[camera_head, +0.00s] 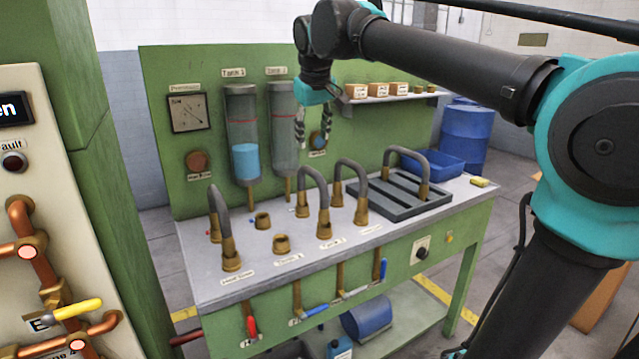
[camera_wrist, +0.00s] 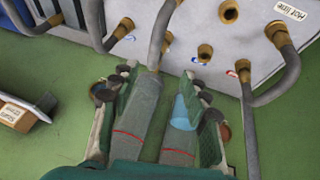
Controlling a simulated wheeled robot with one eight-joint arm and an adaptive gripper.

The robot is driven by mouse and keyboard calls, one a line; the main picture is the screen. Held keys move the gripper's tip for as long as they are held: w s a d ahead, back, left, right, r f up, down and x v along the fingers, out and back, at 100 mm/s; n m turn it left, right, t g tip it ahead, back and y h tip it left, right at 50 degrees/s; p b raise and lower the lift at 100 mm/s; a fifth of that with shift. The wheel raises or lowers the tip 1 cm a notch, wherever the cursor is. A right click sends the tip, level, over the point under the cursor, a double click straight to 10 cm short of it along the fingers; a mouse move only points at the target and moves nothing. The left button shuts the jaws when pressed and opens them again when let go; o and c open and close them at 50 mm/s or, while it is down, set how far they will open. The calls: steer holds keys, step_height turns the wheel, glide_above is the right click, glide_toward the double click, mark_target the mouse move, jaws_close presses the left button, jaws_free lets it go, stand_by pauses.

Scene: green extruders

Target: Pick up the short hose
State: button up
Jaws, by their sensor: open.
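Several grey arched hoses with brass ends stand on the bench: a left one (camera_head: 217,212), a middle one (camera_head: 313,175), one behind it to the right (camera_head: 350,166), and one at the black tray (camera_head: 408,157). I cannot tell for sure which is the short hose. My gripper (camera_head: 309,142) is open and empty, pointing down above the bench in front of the green back panel. In the wrist view its fingers (camera_wrist: 160,78) are spread, with the tanks behind them; one hose (camera_wrist: 160,35) shows beyond the tips and another (camera_wrist: 278,88) at the right.
The black slotted tray (camera_head: 372,203) is at the bench's right, with a blue bin (camera_head: 440,166) behind it. Two tanks (camera_head: 243,115) hang on the panel. A shelf (camera_head: 385,99) with small boxes is right of my gripper.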

steer(key=r, duration=0.1)
glide_toward(312, 170)
steer(key=x, duration=0.6)
steer(key=shift+s+a+f, duration=0.1)
steer(key=shift+a, duration=0.2)
steer(key=shift+d+x, duration=0.2)
steer(key=shift+x, duration=1.1)
steer(key=shift+d+x, duration=0.2)
steer(key=shift+x, duration=1.15)
steer(key=shift+c, duration=0.2)
jaws_close()
